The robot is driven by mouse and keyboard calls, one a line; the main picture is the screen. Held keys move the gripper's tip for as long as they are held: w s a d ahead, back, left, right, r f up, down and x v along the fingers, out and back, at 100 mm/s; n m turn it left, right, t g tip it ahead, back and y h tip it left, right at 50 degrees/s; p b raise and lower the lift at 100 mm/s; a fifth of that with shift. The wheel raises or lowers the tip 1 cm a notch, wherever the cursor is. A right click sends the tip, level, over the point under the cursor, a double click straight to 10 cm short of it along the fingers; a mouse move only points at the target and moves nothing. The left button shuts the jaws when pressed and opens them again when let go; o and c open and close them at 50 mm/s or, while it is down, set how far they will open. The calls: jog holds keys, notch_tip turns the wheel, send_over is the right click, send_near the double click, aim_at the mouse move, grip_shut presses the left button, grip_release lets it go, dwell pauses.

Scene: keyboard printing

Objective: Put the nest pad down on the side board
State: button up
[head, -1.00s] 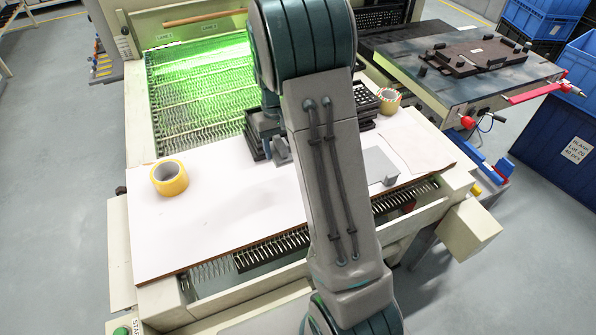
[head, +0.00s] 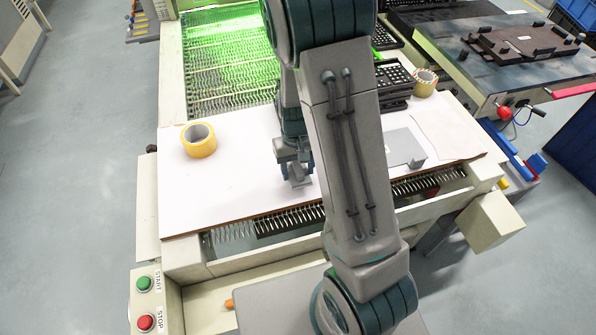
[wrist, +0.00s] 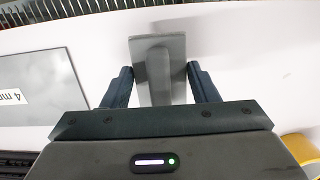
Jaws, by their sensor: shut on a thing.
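My gripper (head: 294,158) is over the white side board (head: 235,190), near its front edge and partly behind my arm. It is shut on a small grey piece, which I take to be the nest pad (wrist: 158,60); in the head view the pad (head: 298,177) shows just below the fingers. In the wrist view it sits between the two dark fingers (wrist: 161,82), with a flat grey face toward the comb-like slots. I cannot tell whether it touches the board.
A grey plate (wrist: 35,85) labelled 4 mm lies on the board to the right in the head view (head: 402,145). Yellow tape (head: 199,141) sits at left. Black keyboards (head: 394,80) and striped tape (head: 424,83) are at the back right. The board between yellow tape and gripper is clear.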

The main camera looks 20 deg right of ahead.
jog(key=shift+f, duration=1.25)
jog(key=shift+f, duration=0.2)
jog(key=o, duration=1)
jog(key=shift+c, duration=0.2)
jog(key=shift+r, duration=0.15)
